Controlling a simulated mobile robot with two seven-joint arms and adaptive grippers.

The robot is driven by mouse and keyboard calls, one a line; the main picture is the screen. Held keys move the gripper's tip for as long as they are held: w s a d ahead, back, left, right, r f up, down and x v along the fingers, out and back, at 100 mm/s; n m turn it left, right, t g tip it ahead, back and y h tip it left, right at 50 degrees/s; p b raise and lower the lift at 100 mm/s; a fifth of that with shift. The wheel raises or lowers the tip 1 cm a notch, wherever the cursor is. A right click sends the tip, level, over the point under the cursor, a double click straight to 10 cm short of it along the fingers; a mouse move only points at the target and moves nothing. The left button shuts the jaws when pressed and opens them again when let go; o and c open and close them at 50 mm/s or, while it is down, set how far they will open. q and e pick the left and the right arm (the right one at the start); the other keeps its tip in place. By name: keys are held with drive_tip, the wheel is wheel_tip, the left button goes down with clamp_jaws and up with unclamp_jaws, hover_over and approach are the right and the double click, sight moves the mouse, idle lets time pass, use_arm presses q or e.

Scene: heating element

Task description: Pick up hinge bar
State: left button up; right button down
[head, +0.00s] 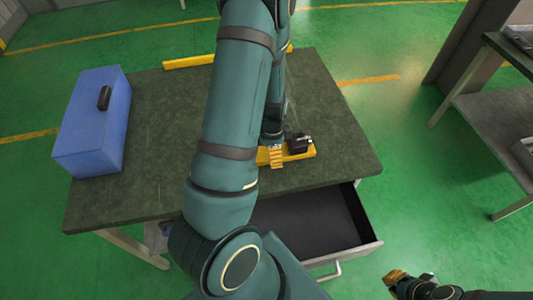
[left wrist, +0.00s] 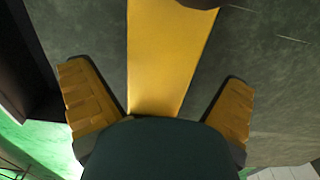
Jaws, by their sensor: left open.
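A flat yellow bar, which I take for the hinge bar (left wrist: 168,55), lies on the dark table between the fingers of my left gripper (left wrist: 160,105). In the left wrist view the gripper is open, with a gap to the bar on both sides. Something dark covers a little of the bar's far end. In the head view my left arm hides much of this spot; yellow pieces of the bar (head: 308,152) and left gripper (head: 275,157) show near the table's front right, beside a small black part (head: 299,144). My right gripper (head: 397,277) is low at the right, off the table.
The table (head: 150,150) carries a blue box (head: 92,125) with a black handle at the left. Another long yellow bar (head: 188,61) lies along the back edge. A drawer (head: 315,225) stands open below the front edge. A grey shelf (head: 490,120) stands at the right.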

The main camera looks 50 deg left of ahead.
use_arm(q)
drive_tip(key=shift+f, duration=0.5)
drive_tip(key=c, duration=1.4)
drive_tip(key=shift+r, duration=0.1)
